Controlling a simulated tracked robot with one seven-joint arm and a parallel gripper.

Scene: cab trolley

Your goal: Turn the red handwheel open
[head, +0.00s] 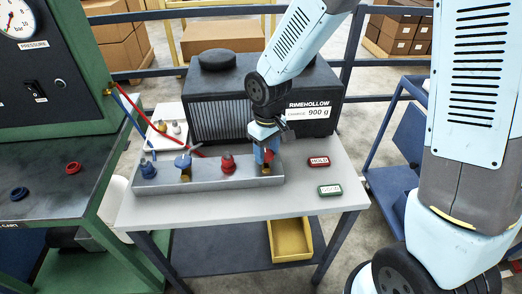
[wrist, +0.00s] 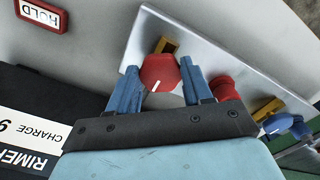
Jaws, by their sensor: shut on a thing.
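The red handwheel (wrist: 158,75) sits on the right end of the grey manifold block (head: 215,183), with a white mark on its face and a brass part behind it. In the head view it is mostly hidden by my gripper; a bit of red (head: 269,155) shows between the fingers. My gripper (wrist: 160,82) has one blue finger on each side of the handwheel and is shut on it. In the head view my gripper (head: 267,148) reaches down over the block's right end. The white mark points down and slightly left in the wrist view.
On the block stand a red fitting (head: 228,164), a blue handwheel (head: 183,163) and a blue fitting (head: 147,169). A black Rimehollow unit (head: 305,128) stands close behind. Red HOLD (head: 318,162) and green (head: 330,190) plates lie right. Red and blue hoses run left.

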